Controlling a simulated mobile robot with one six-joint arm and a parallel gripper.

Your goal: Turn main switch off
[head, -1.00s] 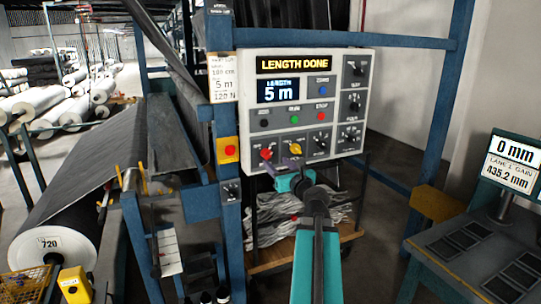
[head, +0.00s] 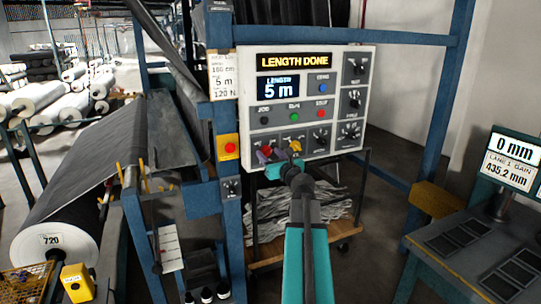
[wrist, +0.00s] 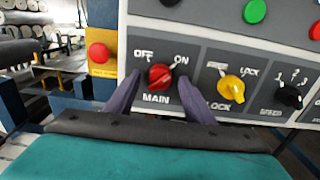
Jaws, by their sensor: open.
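The red MAIN switch knob (wrist: 161,76) is on the lower left of the control panel, between the printed words OFF and ON. Its pale pointer mark is toward ON at upper right. My gripper (wrist: 159,78) is open, with one purple finger on each side of the red knob. I cannot tell if either finger touches it. In the head view, my gripper (head: 277,154) is at the panel's lower left and partly hides the red knob (head: 263,154). The panel display reads LENGTH DONE and 5 m.
A yellow LOCK knob (wrist: 231,88) sits close to the right of my right finger, with a black SPEED knob (wrist: 289,96) beyond it. A red button on a yellow box (wrist: 100,53) is to the left. A blue post (head: 228,120) stands left of the panel.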

